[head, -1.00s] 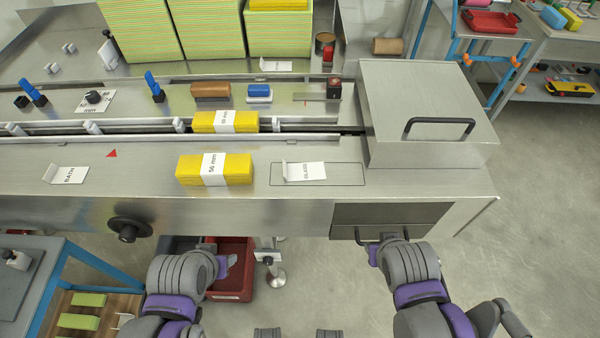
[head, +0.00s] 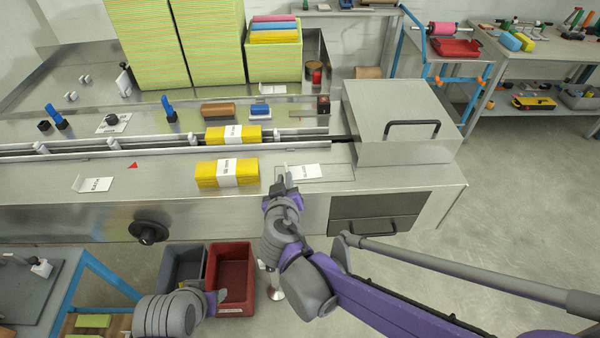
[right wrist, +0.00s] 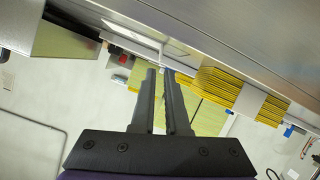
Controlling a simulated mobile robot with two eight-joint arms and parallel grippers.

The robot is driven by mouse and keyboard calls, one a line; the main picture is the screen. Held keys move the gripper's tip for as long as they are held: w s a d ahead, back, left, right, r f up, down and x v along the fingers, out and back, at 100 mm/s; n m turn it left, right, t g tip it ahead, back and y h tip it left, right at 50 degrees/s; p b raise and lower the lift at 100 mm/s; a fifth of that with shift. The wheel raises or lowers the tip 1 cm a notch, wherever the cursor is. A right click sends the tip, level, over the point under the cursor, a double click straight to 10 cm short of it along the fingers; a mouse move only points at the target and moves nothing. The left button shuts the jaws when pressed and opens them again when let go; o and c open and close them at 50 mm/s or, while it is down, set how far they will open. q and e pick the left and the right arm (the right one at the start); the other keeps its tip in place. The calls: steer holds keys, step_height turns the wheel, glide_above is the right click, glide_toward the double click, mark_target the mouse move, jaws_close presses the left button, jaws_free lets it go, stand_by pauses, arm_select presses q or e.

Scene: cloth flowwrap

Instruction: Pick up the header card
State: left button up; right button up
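A white folded header card (head: 305,171) lies on the steel deck inside a thin outlined rectangle, its raised flap at the left end. My right gripper (head: 284,181) is at the card's left end, close to that flap. In the right wrist view my right gripper (right wrist: 161,72) shows two fingers with a narrow gap between them. A white card (right wrist: 128,32) shows just beyond the fingertips; contact cannot be told. Another white card (head: 93,184) lies on the deck at the left. My left gripper (head: 216,301) is low in front of the machine, its fingers unclear.
A banded yellow cloth stack (head: 205,175) lies left of the card; another (head: 214,136) sits on the conveyor behind. A steel cover with a black handle (head: 395,135) stands to the right. A red bin (head: 232,307) and a grey bin (head: 172,260) are below the deck's front edge.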

mark_target(286, 169)
steer(key=x, duration=0.6)
steer(key=shift+s+f, duration=0.1)
steer(key=shift+f, duration=0.15)
jaws_close()
step_height(286, 169, up, 10)
steer(key=shift+f+p, duration=0.1)
steer(key=shift+p, duration=0.6)
steer(key=shift+s, duration=0.1)
